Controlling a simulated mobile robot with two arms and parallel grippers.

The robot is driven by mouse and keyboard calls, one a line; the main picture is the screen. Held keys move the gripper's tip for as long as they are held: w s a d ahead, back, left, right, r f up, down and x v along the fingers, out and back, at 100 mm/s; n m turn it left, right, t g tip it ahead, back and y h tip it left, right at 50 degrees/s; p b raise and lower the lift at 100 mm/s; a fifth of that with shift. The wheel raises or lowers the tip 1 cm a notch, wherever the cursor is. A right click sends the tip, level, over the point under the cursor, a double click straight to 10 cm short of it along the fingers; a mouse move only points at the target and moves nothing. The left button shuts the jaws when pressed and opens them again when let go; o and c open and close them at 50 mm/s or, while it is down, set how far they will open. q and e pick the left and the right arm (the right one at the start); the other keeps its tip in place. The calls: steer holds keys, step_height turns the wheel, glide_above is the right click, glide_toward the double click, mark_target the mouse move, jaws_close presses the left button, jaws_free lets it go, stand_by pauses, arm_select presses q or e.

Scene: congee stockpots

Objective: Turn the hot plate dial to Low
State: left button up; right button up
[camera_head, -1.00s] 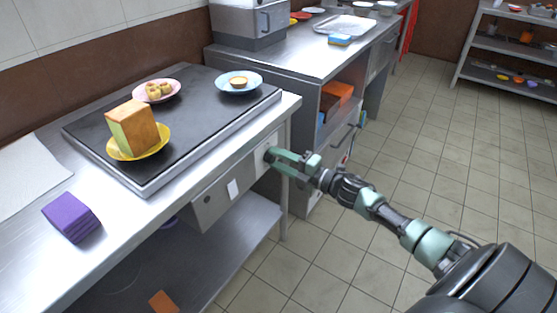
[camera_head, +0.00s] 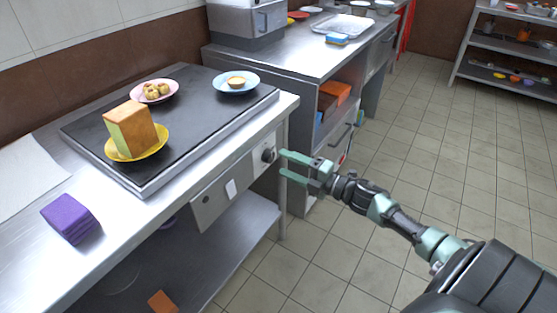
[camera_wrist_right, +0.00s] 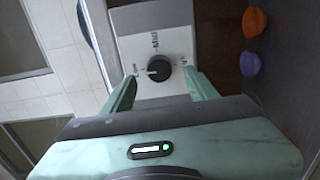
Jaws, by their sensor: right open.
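The hot plate (camera_head: 170,120) is a wide dark slab set in the steel counter. Its round black dial (camera_head: 268,155) is on the right part of the front panel. The dial also shows in the right wrist view (camera_wrist_right: 159,70), with a pale pointer mark towards the label at picture left. "Mid" reads above it; the small side labels are too blurred to read surely. My right gripper (camera_head: 283,163) is open and empty, just right of the dial and apart from it. In the wrist view its fingers flank the dial from nearer the camera. My left gripper is not in view.
Plates with food stand on the hot plate, including a yellow plate (camera_head: 158,150) and a blue plate (camera_head: 253,85). A purple block (camera_head: 71,219) lies on the counter (camera_head: 130,225). A second steel counter (camera_head: 290,65) stands behind. The tiled floor to the right is clear.

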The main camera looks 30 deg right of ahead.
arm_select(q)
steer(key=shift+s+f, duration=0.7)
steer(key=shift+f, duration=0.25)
arm_select(e)
steer(key=v, duration=0.3)
steer(key=shift+s, duration=0.25)
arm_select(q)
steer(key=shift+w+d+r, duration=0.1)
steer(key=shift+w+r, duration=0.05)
